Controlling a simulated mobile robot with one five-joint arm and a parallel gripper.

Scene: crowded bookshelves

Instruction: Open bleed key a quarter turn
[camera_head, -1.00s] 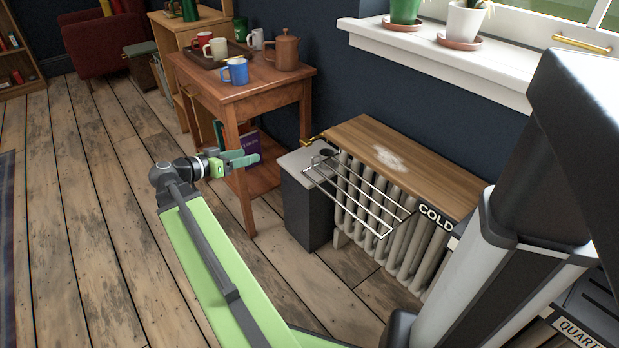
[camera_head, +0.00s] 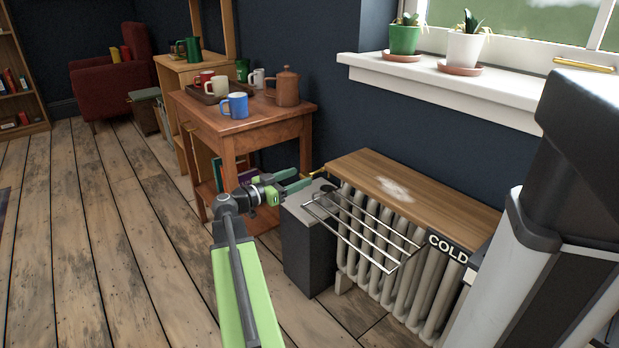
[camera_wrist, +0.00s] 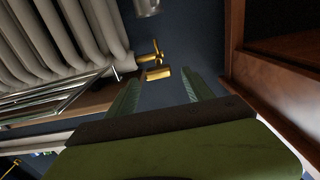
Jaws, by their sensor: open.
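A small brass bleed key (camera_head: 318,172) sticks out at the left end of the cream radiator (camera_head: 400,290). In the wrist view the brass fitting (camera_wrist: 150,56) shows a cross-shaped piece and a blocky end beyond my fingertips. My gripper (camera_head: 303,180) is open and empty, just left of the key in the head view, its two green fingers pointing at it. In the wrist view the fingers of my gripper (camera_wrist: 161,88) are spread apart, with the brass piece ahead, roughly between them. I cannot tell whether they touch it.
A wire rack (camera_head: 365,235) hangs along the radiator front below a wooden shelf top (camera_head: 410,190). A dark grey box (camera_head: 308,250) stands beside the radiator. A wooden table (camera_head: 245,122) with mugs is close behind my gripper. Floor at left is clear.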

